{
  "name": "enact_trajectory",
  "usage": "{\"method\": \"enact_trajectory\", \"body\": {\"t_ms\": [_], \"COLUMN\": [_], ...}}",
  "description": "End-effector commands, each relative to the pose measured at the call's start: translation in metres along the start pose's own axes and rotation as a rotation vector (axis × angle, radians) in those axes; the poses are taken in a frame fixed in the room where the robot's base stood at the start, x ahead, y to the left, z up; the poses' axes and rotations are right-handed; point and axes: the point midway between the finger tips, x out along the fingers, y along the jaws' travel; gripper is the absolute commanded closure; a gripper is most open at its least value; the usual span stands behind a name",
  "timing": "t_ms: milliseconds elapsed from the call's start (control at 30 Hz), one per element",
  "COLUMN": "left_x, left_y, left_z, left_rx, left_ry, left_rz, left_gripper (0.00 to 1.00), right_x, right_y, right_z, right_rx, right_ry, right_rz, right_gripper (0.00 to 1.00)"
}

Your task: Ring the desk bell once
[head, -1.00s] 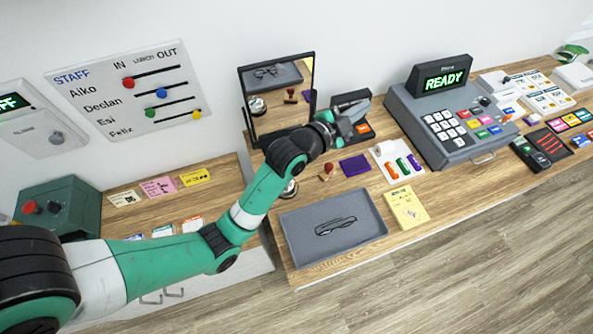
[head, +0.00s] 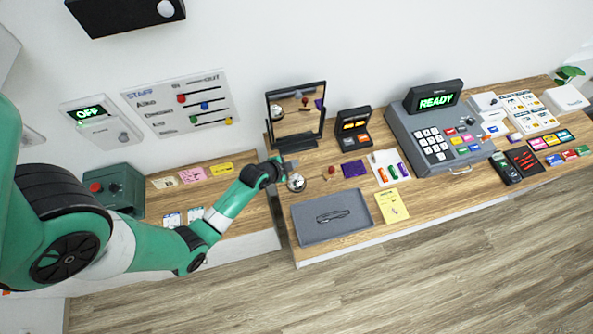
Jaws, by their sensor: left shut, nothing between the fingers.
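The desk bell (head: 296,182) is a small silver dome on the wooden counter, between the mirror and the grey tray. My left gripper (head: 289,164) reaches in from the left and is shut and empty. In the picture its fingertips are just above the bell, in front of the mirror's base. I cannot tell how high they are over the counter, and no contact with the bell shows. My right gripper is not in view.
A framed mirror (head: 297,108) stands behind the bell. A grey tray (head: 352,232) with glasses lies in front, and a wooden stamp (head: 329,173) and a purple pad (head: 354,169) lie to the right. A till (head: 438,137) stands further right.

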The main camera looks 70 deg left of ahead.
Motion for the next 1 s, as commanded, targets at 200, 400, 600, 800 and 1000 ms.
{"method": "enact_trajectory", "body": {"t_ms": [200,400,600,800,1000], "left_x": [0.004,0.019,0.041,0.058,0.062], "left_y": [0.003,0.014,0.029,0.041,0.045], "left_z": [0.002,0.013,0.029,0.041,0.044], "left_rx": [0.001,0.001,0.001,0.001,0.001], "left_ry": [0.001,0.002,0.002,0.002,0.002], "left_rz": [-0.001,-0.001,-0.001,-0.001,0.0], "left_gripper": [1.0,1.0,1.0,1.0,1.0], "right_x": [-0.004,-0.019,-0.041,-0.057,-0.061], "right_y": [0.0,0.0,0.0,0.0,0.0], "right_z": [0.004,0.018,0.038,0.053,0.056], "right_rx": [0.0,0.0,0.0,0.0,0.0], "right_ry": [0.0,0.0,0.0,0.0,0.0], "right_rz": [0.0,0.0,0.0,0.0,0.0], "right_gripper": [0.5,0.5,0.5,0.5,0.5]}}
